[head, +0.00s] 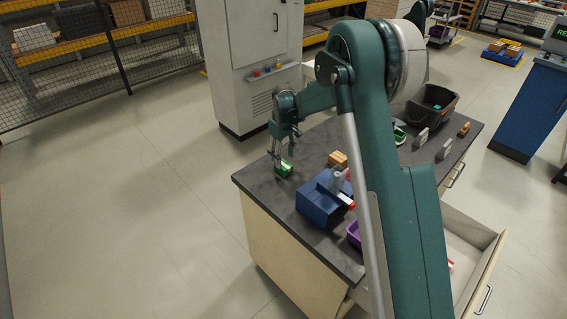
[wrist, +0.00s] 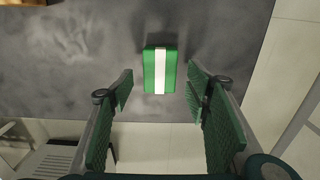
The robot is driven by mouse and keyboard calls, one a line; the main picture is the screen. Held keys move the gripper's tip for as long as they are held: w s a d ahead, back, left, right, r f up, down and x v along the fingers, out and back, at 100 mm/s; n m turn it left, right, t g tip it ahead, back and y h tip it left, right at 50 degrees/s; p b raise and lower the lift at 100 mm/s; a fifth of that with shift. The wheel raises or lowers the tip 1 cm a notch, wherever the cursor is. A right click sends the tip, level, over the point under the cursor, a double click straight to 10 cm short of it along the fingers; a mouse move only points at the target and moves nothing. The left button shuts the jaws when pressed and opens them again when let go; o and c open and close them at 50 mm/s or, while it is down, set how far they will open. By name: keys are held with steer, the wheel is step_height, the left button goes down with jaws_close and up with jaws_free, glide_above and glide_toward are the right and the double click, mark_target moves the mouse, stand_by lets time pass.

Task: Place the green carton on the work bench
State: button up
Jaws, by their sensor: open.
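The green carton (wrist: 150,70) with a white stripe lies on the dark top of the work bench (wrist: 90,90) in the wrist view. In the head view the carton (head: 284,169) rests near the bench's far left corner. My gripper (wrist: 160,90) is open, with one green-padded finger on each side of the carton's near end and clear gaps between. In the head view my gripper (head: 280,156) hangs just above the carton. Nothing is between the fingers' pads in contact with them.
On the bench are a brown box (head: 337,158), a blue box (head: 319,203), a purple bin (head: 353,234) and a black bin (head: 433,103). A grey cabinet (head: 240,70) stands behind the bench. A drawer (head: 470,250) is pulled out at the right.

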mark_target(284, 165)
step_height(284, 165, up, 7)
stand_by(0.4)
stand_by(0.5)
steer(key=s+d+r+m+t, duration=0.2)
steer(key=s+d+r, duration=0.6)
steer(key=s+r, duration=0.3)
steer(key=s+d+r+m+t, duration=0.1)
steer(key=s+d+r+m, duration=0.1)
steer(key=s+d+r, duration=0.7)
steer(key=s+d+m+t, duration=0.2)
steer(key=s+d, duration=0.2)
steer(key=s, duration=1.1)
steer(key=s+d+f+m+t, duration=0.1)
steer(key=s+d+m+t, duration=0.1)
steer(key=s, duration=1.4)
steer(key=shift+s+d+m, duration=0.15)
steer(key=shift+d+m, duration=0.35)
steer(key=shift+d, duration=0.55)
